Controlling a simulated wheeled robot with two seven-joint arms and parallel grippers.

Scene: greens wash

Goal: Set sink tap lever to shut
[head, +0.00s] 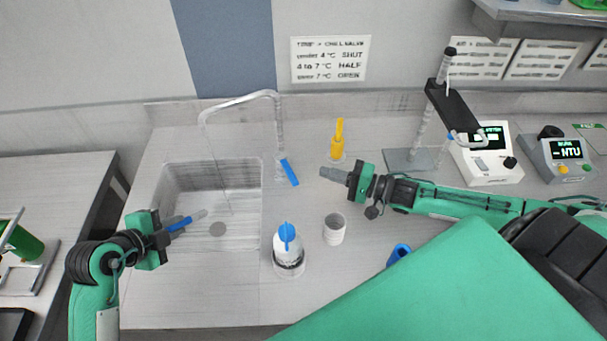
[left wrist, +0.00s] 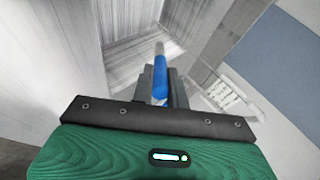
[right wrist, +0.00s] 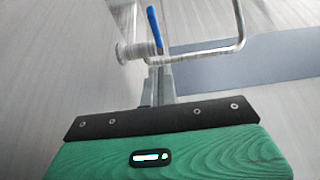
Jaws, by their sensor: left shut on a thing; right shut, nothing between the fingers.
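The sink tap (head: 279,140) stands behind the right edge of the sink, its spout arching left over the basin. Its blue lever (head: 289,172) slants down to the right from the post. In the right wrist view the lever (right wrist: 154,28) is upright beyond the fingers. My right gripper (head: 324,172) is shut and empty, just right of the lever with a small gap. My left gripper (head: 178,226) is shut on a blue stick with a pale tip (head: 186,222) over the sink's left side; the stick (left wrist: 160,75) also shows in the left wrist view.
The sink (head: 185,178) has a thin line from the spout into it, perhaps water. A white bottle with blue top (head: 288,250), grey cup (head: 334,230) and blue cup (head: 399,252) stand in front. A stand (head: 455,105) and meters are right.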

